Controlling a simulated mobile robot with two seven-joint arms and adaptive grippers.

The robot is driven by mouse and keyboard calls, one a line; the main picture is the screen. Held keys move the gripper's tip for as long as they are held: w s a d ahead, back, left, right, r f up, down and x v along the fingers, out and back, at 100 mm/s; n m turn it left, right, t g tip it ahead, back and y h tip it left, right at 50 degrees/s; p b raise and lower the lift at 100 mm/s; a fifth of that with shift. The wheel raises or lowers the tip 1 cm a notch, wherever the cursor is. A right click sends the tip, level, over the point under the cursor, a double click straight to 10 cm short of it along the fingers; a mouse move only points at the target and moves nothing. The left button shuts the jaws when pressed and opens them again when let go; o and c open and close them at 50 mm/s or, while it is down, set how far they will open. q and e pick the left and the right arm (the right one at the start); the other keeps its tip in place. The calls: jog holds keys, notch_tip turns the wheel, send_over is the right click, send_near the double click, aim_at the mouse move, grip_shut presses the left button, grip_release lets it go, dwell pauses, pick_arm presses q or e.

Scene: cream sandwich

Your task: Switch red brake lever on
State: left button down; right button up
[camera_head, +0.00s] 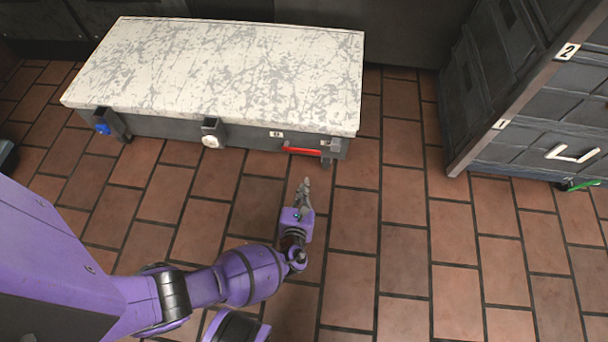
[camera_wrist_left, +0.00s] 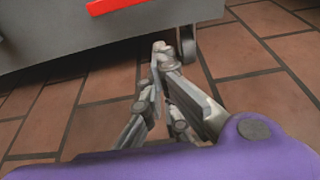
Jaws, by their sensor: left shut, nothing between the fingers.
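The red brake lever (camera_head: 302,151) sits low on the near side of a grey cart with a white worn top, close to its right end. It lies roughly level, pointing left from its mount. In the left wrist view the red lever (camera_wrist_left: 112,5) shows only partly, cut by the top edge. My left gripper (camera_head: 306,181) is shut and empty, a little below the lever in the head view and apart from it. In the left wrist view its fingertips (camera_wrist_left: 160,46) meet below and right of the lever, in front of a dark wheel. My right gripper is not in view.
The cart's white top (camera_head: 225,75) spans the upper left. A blue knob (camera_head: 102,129) and a round white button (camera_head: 211,141) sit further left on its near side. A dark cabinet (camera_head: 540,120) with a green lever (camera_head: 585,185) stands at right. The tiled floor (camera_head: 400,260) between is clear.

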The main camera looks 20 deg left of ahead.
pick_arm(q)
jog(key=b+x, duration=0.4)
jog(key=x, duration=0.5)
jog(key=r+p, duration=0.1)
jog(key=r, duration=0.1)
jog(key=s+r, duration=0.1)
jog(key=r, duration=0.1)
jog(key=shift+d+r+p, duration=0.15)
jog(key=shift+p, duration=0.25)
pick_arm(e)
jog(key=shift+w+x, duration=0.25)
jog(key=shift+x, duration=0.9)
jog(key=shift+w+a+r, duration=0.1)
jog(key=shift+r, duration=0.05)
